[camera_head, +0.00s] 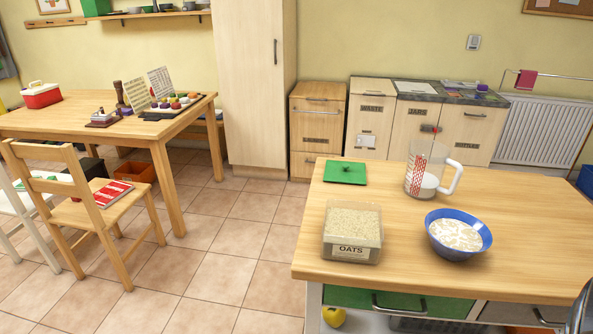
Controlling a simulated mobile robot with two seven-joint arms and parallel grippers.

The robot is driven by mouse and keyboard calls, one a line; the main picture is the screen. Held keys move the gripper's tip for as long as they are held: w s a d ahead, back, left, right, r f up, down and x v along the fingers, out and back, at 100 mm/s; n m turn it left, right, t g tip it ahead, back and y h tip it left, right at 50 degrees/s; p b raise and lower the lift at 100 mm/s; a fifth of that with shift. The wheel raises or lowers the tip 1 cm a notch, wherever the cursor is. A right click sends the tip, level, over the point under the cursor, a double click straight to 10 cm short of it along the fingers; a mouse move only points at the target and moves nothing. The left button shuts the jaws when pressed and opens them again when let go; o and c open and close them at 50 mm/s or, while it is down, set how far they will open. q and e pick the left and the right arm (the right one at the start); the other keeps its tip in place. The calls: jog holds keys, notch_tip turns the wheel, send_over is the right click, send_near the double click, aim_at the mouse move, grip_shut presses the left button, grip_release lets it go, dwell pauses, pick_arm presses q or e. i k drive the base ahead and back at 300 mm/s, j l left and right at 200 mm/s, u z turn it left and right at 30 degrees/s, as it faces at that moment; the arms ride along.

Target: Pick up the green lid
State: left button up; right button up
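The green lid (345,172) lies flat on the wooden counter top, near its far left corner. It is a green square with a small dark knob or handle on top. Nothing covers it. Neither of my grippers can be made out in the head view, so I cannot see where they are relative to the lid.
An open clear box labelled OATS (352,232) stands in front of the lid. A measuring jug (425,172) with white contents stands to its right, and a blue bowl (457,235) nearer. Bare counter lies between them. A grey curved part shows at the lower right edge.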

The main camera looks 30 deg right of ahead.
aim_at(339, 172)
jog(key=i+j+u, duration=0.7)
jog(key=i+z, duration=0.4)
jog(key=i, duration=0.15)
jog(key=i+j+z, duration=0.25)
jog(key=i+z, duration=0.85)
jog(key=z, duration=0.15)
jog(key=i+z, duration=0.4)
jog(key=k+j, duration=0.05)
jog(key=k, duration=0.05)
